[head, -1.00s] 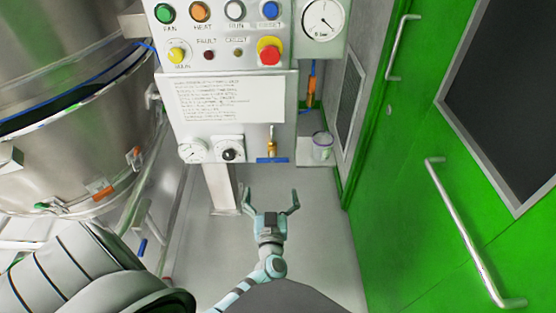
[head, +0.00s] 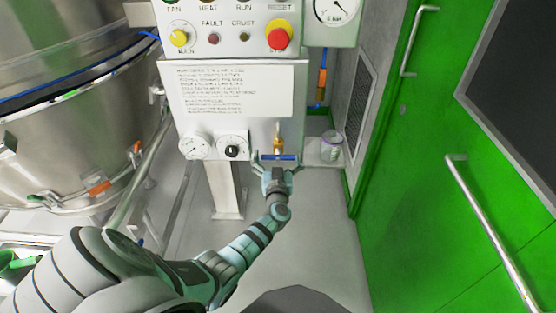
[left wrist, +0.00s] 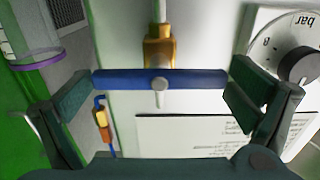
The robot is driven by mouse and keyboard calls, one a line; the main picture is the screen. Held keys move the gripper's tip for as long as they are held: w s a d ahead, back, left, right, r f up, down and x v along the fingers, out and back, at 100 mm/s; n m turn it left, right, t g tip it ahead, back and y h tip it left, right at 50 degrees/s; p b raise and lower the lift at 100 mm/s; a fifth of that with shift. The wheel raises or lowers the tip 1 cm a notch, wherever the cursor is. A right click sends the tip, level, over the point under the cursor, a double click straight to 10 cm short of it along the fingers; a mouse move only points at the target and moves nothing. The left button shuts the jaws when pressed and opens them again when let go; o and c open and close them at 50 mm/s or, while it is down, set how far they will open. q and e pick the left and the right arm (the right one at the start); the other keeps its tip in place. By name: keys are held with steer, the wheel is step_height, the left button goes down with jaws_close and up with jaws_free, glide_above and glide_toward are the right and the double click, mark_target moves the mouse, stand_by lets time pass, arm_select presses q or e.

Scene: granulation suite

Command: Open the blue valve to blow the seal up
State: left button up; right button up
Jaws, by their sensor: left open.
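The blue valve handle (head: 279,157) is a flat bar lying crosswise below a brass valve body (head: 278,143), at the lower right of the control panel. In the left wrist view the blue handle (left wrist: 190,79) spans the gap between my fingers, with the brass body (left wrist: 159,50) behind its middle. My left gripper (head: 273,162) is open, with one finger near each end of the handle. It also shows in the left wrist view (left wrist: 158,88). I cannot tell whether the fingers touch the handle. My right gripper is not in view.
The panel (head: 238,120) carries a printed notice, a dial gauge (head: 195,146) and a black knob (head: 232,148). A steel vessel (head: 60,130) stands at the left. A small tub (head: 331,146) sits right of the valve. A green door (head: 440,200) is at the right. Floor below is clear.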

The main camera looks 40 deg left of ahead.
arm_select(q)
steer(key=c, duration=0.9)
steer(key=shift+n, duration=0.4)
steer(key=shift+n+p, duration=0.4)
steer(key=shift+n, duration=0.5)
steer(key=n, duration=0.3)
steer(key=shift+a+n, duration=0.1)
steer(key=shift+n, duration=0.2)
steer(key=n, duration=0.5)
steer(key=shift+s+f, duration=0.1)
steer(key=shift+f, duration=0.05)
steer(key=n+b, duration=0.1)
steer(key=n, duration=0.5)
steer(key=shift+a+f+n, duration=0.1)
steer(key=shift+f+n, duration=0.05)
steer(key=shift+n, duration=0.25)
